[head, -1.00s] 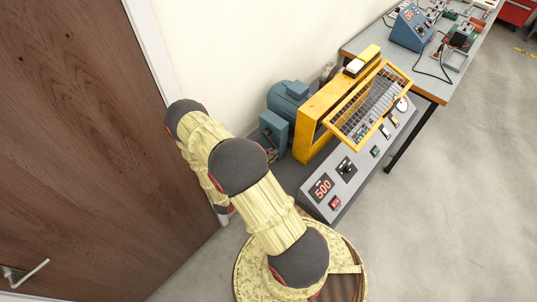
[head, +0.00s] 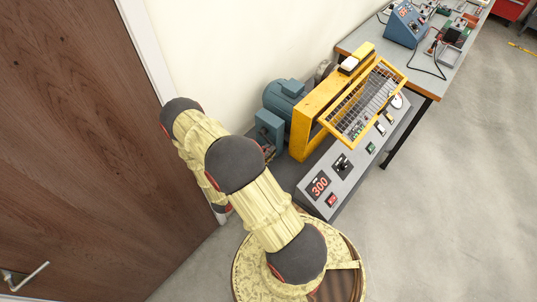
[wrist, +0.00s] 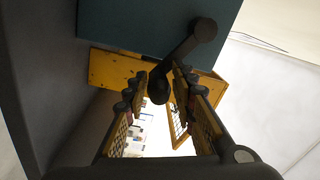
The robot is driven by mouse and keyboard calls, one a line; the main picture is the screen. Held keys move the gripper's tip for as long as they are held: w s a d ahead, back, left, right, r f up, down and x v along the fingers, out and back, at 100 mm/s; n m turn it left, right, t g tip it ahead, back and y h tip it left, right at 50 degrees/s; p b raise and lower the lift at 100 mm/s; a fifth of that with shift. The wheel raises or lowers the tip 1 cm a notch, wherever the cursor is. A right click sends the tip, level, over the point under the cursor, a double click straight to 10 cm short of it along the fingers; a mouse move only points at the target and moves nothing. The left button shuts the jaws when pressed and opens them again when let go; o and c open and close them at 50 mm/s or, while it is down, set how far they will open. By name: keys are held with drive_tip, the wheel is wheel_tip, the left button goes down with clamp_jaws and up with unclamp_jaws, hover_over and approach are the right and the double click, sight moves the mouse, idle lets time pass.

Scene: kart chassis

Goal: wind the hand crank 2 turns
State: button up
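The hand crank (wrist: 182,55) shows in the wrist view as a dark arm with a round upper end at a blue-grey housing and a dark knob (wrist: 158,91) at its lower end. My gripper (wrist: 160,83) has one finger on each side of the knob. Small gaps seem to show between the fingers and the knob, so it looks open, and contact is not clear. In the head view my arm hides the gripper and the crank beside the blue-grey box (head: 269,127).
A yellow guard frame (head: 310,122) with a mesh panel stands beside a teal motor (head: 284,97). The sloped grey control panel (head: 352,178) has a display reading 300. A workbench (head: 428,80) stands behind. A brown door (head: 75,150) is at left.

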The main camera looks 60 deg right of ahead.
drive_tip(key=shift+o, duration=1.2)
drive_tip(key=shift+f, duration=0.1)
drive_tip(key=w+a, duration=0.1)
drive_tip(key=a, duration=1.1)
drive_tip(key=shift+f, duration=0.3)
